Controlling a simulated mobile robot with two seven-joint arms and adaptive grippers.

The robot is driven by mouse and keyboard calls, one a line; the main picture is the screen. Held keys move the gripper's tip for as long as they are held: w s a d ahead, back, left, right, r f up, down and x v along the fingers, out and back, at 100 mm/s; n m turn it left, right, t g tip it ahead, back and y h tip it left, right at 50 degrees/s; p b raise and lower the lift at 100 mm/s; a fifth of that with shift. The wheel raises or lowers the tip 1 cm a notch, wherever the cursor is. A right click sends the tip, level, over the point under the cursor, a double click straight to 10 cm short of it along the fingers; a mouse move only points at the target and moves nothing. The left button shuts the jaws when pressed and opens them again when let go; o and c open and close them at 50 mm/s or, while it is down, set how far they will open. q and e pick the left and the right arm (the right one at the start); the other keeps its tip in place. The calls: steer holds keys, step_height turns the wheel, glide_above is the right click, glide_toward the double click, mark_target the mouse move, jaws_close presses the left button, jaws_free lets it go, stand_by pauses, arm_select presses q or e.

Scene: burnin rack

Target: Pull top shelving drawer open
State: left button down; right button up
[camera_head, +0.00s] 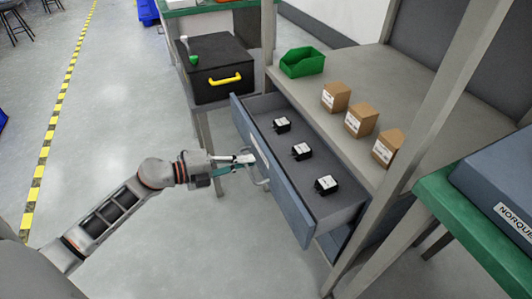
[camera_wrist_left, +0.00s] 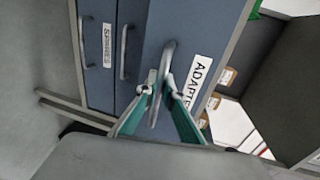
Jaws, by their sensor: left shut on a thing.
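The top drawer (camera_head: 277,187) of the grey-blue shelving unit stands pulled out in the head view, with several small black adapters (camera_head: 302,151) inside. Its front carries a white label and a metal bar handle (camera_wrist_left: 160,85). My left gripper (camera_head: 251,159) is at the drawer front. In the left wrist view, its green-tipped fingers (camera_wrist_left: 161,88) are shut on the handle, one on each side of the bar. My right gripper is not in view.
Brown boxes (camera_head: 360,121) and a green bin (camera_head: 302,62) sit on the shelf top. A black case with a yellow handle (camera_head: 224,80) stands on a table behind. A green-topped table (camera_head: 462,225) is at right. Floor to the left is clear.

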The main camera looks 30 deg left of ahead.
arm_select(q)
steer(key=f+v, duration=0.2)
steer(key=v, duration=0.9)
steer(key=shift+s+a, duration=0.35)
steer(key=shift+s, duration=0.15)
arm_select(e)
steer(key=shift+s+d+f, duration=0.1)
arm_select(q)
steer(key=shift+f, duration=0.2)
steer(key=c, duration=2.2)
jaws_free()
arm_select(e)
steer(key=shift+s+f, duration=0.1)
arm_select(q)
steer(key=v, duration=1.2)
